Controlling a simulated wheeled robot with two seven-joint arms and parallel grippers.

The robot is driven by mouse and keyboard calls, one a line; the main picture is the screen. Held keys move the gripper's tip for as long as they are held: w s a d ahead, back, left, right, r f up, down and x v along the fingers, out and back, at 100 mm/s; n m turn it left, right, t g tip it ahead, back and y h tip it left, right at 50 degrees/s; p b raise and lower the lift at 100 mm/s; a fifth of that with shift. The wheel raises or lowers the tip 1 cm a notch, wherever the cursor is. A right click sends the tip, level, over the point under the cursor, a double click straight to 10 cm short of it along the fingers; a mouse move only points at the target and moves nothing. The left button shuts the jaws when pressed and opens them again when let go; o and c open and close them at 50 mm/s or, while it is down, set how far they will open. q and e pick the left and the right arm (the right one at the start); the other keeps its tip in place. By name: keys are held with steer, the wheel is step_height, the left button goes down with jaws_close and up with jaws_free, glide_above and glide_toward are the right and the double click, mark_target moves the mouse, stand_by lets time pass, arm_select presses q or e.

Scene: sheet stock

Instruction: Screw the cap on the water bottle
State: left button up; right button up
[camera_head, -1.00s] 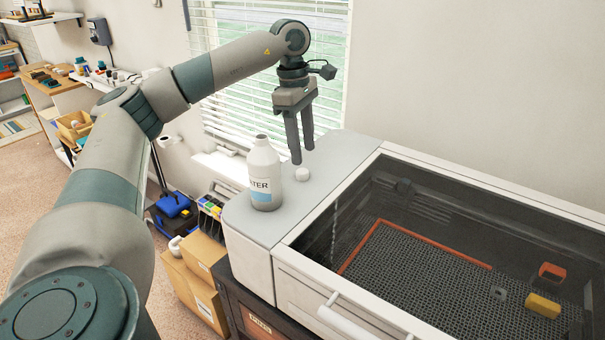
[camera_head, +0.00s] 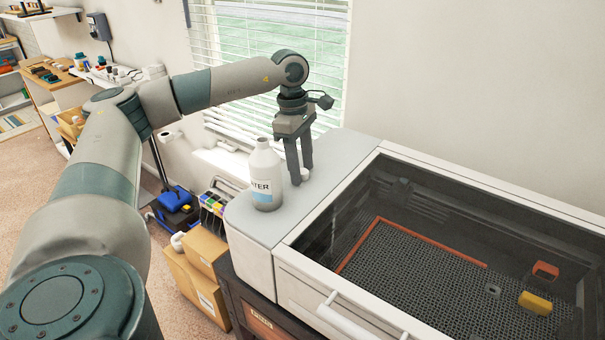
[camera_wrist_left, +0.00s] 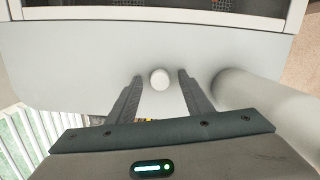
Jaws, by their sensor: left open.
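The white water bottle (camera_head: 264,176) stands upright and uncapped on the pale grey end surface of the machine. Its blurred side shows at the right of the left wrist view (camera_wrist_left: 265,100). The small white cap (camera_wrist_left: 159,78) lies on the same surface, to the right of the bottle, and is partly hidden behind a finger in the head view (camera_head: 306,174). My left gripper (camera_head: 302,176) points down with its fingers open, one on each side of the cap; in the left wrist view the cap sits between the fingertips (camera_wrist_left: 160,76). My right gripper is not in view.
The machine's glass-lidded bed (camera_head: 430,250) with a white frame lies to the right, holding a yellow block (camera_head: 535,303). A window with blinds (camera_head: 265,80) and the wall are behind. Cardboard boxes (camera_head: 196,280) stand on the floor at left.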

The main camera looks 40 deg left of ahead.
mark_target(305, 172)
arm_select(q)
steer(key=shift+c, duration=0.3)
steer(key=c, duration=1)
steer(key=shift+c, duration=0.3)
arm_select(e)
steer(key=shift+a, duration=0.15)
arm_select(q)
steer(key=shift+r, duration=0.2)
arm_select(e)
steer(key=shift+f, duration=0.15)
